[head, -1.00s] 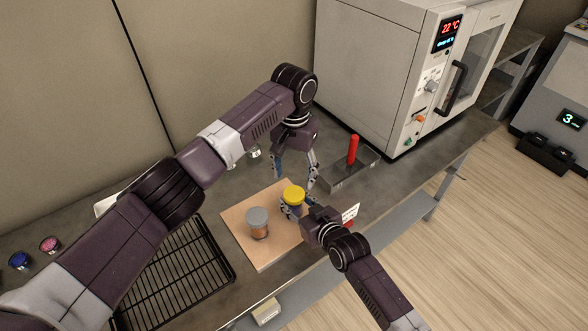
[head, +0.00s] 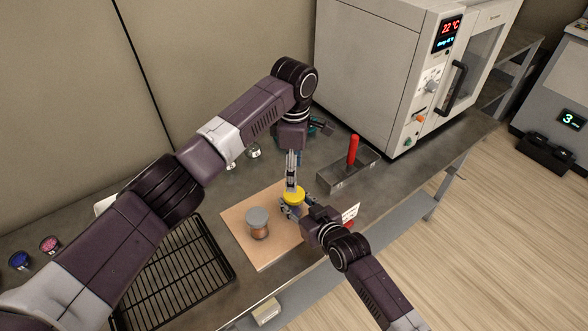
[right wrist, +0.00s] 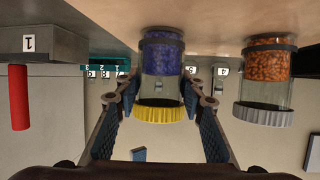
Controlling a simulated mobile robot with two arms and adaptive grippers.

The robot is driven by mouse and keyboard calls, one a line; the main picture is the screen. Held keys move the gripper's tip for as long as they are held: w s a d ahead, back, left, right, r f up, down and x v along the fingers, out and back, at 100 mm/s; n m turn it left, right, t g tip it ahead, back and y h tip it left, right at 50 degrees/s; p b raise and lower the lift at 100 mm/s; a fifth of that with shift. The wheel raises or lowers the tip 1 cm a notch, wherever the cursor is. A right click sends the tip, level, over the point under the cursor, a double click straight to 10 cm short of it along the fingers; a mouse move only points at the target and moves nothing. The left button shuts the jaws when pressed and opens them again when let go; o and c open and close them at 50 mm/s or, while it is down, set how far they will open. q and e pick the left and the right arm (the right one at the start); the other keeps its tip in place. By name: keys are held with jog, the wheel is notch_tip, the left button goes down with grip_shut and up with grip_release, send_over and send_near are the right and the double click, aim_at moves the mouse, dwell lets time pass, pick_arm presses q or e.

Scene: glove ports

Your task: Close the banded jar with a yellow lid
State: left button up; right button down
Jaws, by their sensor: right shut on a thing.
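A clear jar with blue contents (right wrist: 162,58) and a dark band wears a yellow lid (head: 293,196). It stands on the tan board (head: 240,215); the lid (right wrist: 160,112) also shows in the right wrist view, which is upside down. My right gripper (head: 288,207) is shut around this jar from the right. My left gripper (head: 292,184) points down just above the yellow lid. Its fingers are seen edge-on, so their opening and any contact are unclear. A second banded jar with orange contents (right wrist: 268,65) and a grey lid (head: 257,216) stands to the left on the board.
A black wire rack (head: 185,275) lies left of the board. A metal block with a red handle (head: 353,150) stands behind right. An oven (head: 375,75) fills the back right. Small blue (head: 20,260) and pink (head: 49,244) lidded items sit far left.

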aim_at(294, 204)
pick_arm(q)
jog(key=n, duration=0.4)
jog(key=shift+r, duration=0.15)
jog(key=shift+f, duration=4.05)
jog(key=c, duration=1.2)
jog(key=o, duration=1.3)
